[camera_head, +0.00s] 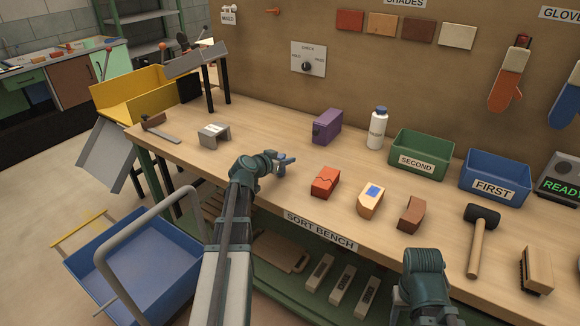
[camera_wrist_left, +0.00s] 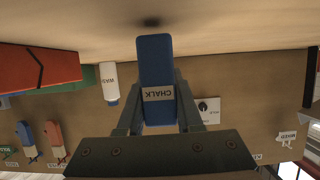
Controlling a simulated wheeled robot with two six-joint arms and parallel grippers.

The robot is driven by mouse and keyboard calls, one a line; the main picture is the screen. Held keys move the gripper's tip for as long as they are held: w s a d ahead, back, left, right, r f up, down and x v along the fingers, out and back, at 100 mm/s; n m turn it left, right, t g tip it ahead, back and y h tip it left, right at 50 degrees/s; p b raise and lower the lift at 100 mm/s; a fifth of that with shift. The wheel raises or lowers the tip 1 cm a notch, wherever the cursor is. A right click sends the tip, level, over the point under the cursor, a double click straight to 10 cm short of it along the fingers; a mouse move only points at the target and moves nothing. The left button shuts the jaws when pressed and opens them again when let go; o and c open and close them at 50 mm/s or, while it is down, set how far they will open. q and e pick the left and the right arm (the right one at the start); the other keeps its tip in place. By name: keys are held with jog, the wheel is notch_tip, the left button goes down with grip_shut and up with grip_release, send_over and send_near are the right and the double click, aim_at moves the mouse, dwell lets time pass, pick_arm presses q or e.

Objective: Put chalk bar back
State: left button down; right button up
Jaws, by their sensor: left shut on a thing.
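My left gripper (camera_head: 285,161) is over the middle of the sort bench (camera_head: 262,140), left of the cracked red brick. It is shut on the blue chalk bar (camera_head: 287,157), of which only a small part shows in the head view. In the left wrist view the chalk bar (camera_wrist_left: 155,60) stands between the two fingers (camera_wrist_left: 159,110), with its CHALK label upside down in the picture. A dark shadow lies on the bench just beyond its end, with a small gap between. My right arm shows at the lower right of the head view; its fingers are not visible.
A grey block (camera_head: 214,135) lies left. A purple box (camera_head: 327,126) and white bottle (camera_head: 377,128) stand behind. Green (camera_head: 415,168) and blue (camera_head: 492,190) bins are right. Red (camera_head: 325,184), tan (camera_head: 370,203) and brown (camera_head: 411,214) bricks and a mallet (camera_head: 478,240) line the front.

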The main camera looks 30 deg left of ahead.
pick_arm(q)
jog(key=shift+f, duration=0.6)
jog(key=shift+r, duration=0.1)
pick_arm(e)
jog(key=shift+w+d+f, duration=0.15)
jog(key=shift+d+f, duration=0.1)
jog(key=shift+f, duration=0.2)
pick_arm(q)
jog(key=c, duration=0.6)
grip_release()
pick_arm(e)
jog(key=shift+f, duration=0.15)
